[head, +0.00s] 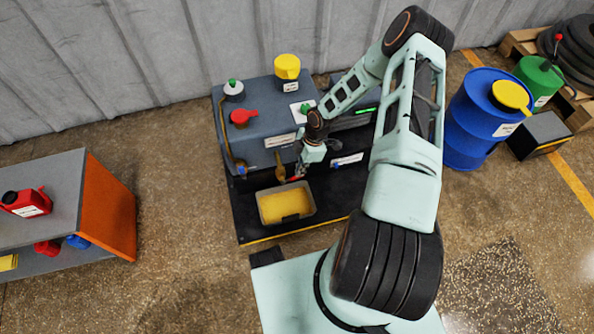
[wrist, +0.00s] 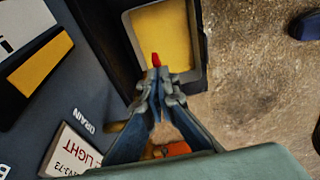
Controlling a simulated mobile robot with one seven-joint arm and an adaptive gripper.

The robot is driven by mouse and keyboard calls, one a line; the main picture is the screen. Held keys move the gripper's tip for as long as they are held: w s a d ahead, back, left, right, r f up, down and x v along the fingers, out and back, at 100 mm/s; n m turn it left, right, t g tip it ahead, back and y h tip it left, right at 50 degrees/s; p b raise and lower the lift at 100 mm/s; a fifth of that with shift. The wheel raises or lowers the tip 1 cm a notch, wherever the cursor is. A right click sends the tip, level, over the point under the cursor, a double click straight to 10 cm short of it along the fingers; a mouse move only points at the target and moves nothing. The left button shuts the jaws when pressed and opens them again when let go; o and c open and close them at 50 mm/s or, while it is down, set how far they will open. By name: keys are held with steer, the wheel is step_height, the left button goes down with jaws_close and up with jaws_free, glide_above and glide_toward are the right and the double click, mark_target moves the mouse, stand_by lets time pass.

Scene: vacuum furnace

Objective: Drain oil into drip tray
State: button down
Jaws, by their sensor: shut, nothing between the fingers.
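The grey drip tray (head: 311,199) sits on the black base in front of the pump unit, with yellow oil (head: 284,206) in it. The tray (wrist: 198,32) and yellow oil (wrist: 160,35) also show at the top of the wrist view. My gripper (head: 296,177) is shut and empty, near the pump's front just behind the tray. In the wrist view my gripper (wrist: 158,88) has a red tip (wrist: 156,60) just beyond its fingers; whether they touch is unclear. A brass drain pipe (head: 281,166) is left of the gripper. A DRAIN label (wrist: 84,121) shows below left.
The grey pump unit (head: 262,130) carries a red knob (head: 243,117) and a yellow cap (head: 287,68). A blue drum (head: 476,118) stands right. A bench with a red can (head: 27,203) stands left. Open floor lies between.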

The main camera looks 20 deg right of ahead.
steer(key=shift+d+f+b, duration=0.6)
steer(key=shift+f+b, duration=0.1)
steer(key=shift+f, duration=0.15)
stand_by(0.3)
